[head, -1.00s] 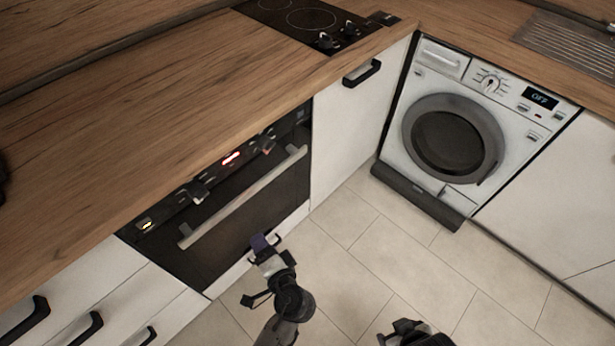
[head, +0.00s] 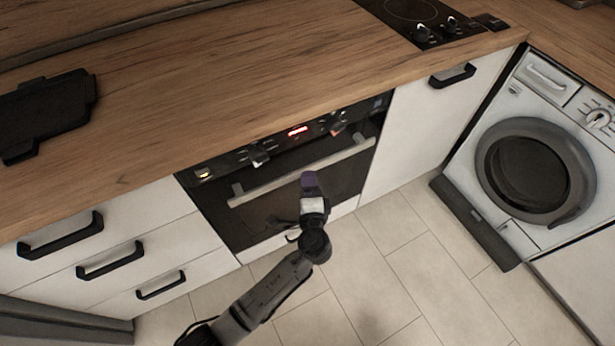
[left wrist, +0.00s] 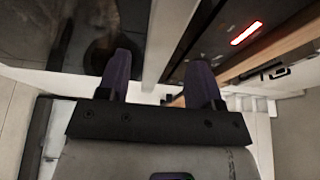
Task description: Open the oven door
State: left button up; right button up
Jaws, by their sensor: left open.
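The oven door (head: 238,228) is a dark glass panel under the counter in the head view, and it looks shut. Its long silver handle (head: 275,186) runs across the door's upper part. My left gripper (head: 308,180) is in front of the handle, right of its middle. In the left wrist view my left gripper (left wrist: 160,72) is open, its two purple fingers apart. The pale handle bar (left wrist: 168,35) shows between and beyond the fingers; I cannot tell if they touch it. The dark door glass (left wrist: 50,35) shows at left. My right gripper is out of view.
The oven's control panel (head: 262,158) with knobs and a red display is above the handle. Drawers with black handles (head: 110,260) are at left, a washing machine (head: 535,170) at right. The tiled floor (head: 400,270) in front is clear.

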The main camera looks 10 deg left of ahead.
pick_arm(q)
jog(key=shift+b+x, duration=0.35)
jog(key=shift+x, duration=1.35)
jog(key=shift+c, duration=0.4)
jog(key=shift+d, duration=0.1)
grip_shut()
